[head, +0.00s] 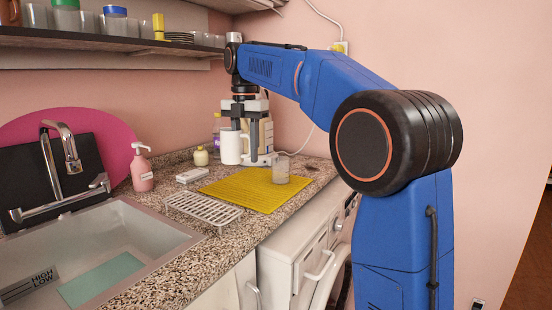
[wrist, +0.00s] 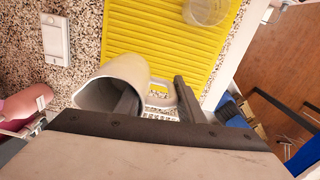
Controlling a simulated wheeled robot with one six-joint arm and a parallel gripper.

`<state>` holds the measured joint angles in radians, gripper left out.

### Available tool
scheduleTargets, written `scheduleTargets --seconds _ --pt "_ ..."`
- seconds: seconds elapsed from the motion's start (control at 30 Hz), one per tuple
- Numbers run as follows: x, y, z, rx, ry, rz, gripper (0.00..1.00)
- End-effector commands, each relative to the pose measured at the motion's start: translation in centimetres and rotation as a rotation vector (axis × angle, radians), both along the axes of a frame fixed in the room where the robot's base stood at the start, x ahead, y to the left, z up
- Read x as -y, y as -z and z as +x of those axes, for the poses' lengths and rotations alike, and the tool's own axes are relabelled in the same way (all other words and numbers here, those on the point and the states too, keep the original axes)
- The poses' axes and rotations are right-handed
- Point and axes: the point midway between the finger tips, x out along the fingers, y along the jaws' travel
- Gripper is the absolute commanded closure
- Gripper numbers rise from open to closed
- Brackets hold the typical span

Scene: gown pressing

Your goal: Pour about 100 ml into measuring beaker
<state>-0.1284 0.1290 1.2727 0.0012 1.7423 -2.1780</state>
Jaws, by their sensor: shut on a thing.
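A white jug (head: 231,147) hangs at my gripper (head: 246,138), which is shut on it. In the wrist view the jug (wrist: 118,72) shows its open mouth and a looped handle, with the dark fingers at the wall and handle. The jug looks upright in the head view; its contents cannot be made out. The clear measuring beaker (head: 281,169) stands on the yellow mat (head: 243,194), to the right of the jug and apart from it. The beaker (wrist: 206,9) is cut off at the top of the wrist view. No liquid is clearly visible in it.
A wire rack (head: 203,211) and white switch-like box (head: 192,175) lie left of the mat. A pink pump bottle (head: 141,170) stands by the sink (head: 128,229). A shelf (head: 95,38) overhangs the counter's left.

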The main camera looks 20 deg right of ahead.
Motion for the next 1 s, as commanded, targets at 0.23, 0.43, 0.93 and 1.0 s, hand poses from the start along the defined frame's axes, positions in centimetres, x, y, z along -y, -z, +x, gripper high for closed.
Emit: scheduleTargets --seconds 0.23,0.43,0.93,1.0 --pt "0.0 1.5 1.4 -0.002 0.279 0.001 1.0" --pt "0.0 2.7 2.5 -0.003 0.507 0.0 1.0" --pt "0.0 5.8 5.1 -0.009 1.068 -0.002 1.0" --pt "0.0 6.2 5.4 -0.009 1.137 -0.003 1.0"
